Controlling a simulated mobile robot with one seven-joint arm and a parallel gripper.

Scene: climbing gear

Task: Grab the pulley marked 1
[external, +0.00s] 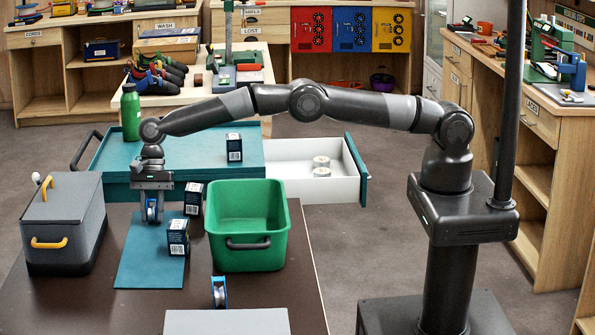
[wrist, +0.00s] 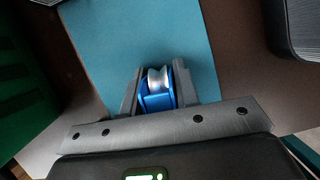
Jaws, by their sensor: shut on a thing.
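A blue pulley with a silver wheel (wrist: 158,80) is between the fingers of my gripper (wrist: 155,95) in the wrist view. My gripper is shut on it. In the external view my gripper (external: 152,205) points down with the blue pulley (external: 152,213) at its tips, over the teal mat (external: 142,268). I cannot tell whether the pulley touches the mat. No number can be read on it. A second blue pulley (external: 219,292) stands on the brown table near the front, right of the mat.
A green bin (external: 287,235) stands right of the mat. A grey case with yellow handles (external: 62,215) stands to the left. Small dark boxes stand on the mat's right edge (external: 178,238) and just behind (external: 193,198). A pale grey panel (external: 228,322) lies at the front.

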